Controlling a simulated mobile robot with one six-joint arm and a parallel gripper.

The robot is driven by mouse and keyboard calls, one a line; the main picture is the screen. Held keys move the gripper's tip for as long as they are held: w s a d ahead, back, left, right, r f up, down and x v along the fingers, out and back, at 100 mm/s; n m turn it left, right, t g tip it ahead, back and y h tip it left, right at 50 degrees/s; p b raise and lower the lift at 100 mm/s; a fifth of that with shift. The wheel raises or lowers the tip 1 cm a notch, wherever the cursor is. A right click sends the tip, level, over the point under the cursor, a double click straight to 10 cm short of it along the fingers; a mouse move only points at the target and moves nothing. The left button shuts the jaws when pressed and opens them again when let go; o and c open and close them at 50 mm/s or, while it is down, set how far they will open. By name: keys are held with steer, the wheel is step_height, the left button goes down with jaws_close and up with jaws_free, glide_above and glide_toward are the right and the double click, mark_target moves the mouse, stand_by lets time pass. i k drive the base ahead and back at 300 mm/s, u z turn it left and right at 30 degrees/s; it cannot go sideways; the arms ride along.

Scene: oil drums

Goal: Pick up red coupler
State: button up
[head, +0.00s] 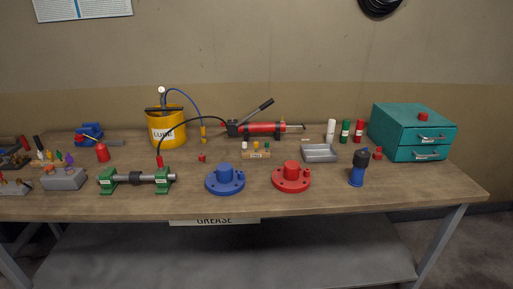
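Several small red pieces are on the workbench in the head view, and I cannot tell for certain which is the red coupler. One small red piece (202,157) stands alone left of the middle. A red end piece (159,161) is on the black hose, by the shaft on green blocks. Another small red piece (378,153) stands in front of the teal drawer box, and a red knob-like piece (423,116) sits on top of that box. My gripper is not in view.
The wooden bench (330,205) also holds a blue flange (225,183), a red flange (291,181), a yellow LUBE bucket (168,138), a red hand pump (262,129), a metal tray (320,157), a blue-black bottle (358,172) and the teal drawer box (390,130). The front edge is mostly clear.

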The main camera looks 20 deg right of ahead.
mark_target(161, 166)
steer(key=i, duration=0.95)
steer(key=z, duration=0.05)
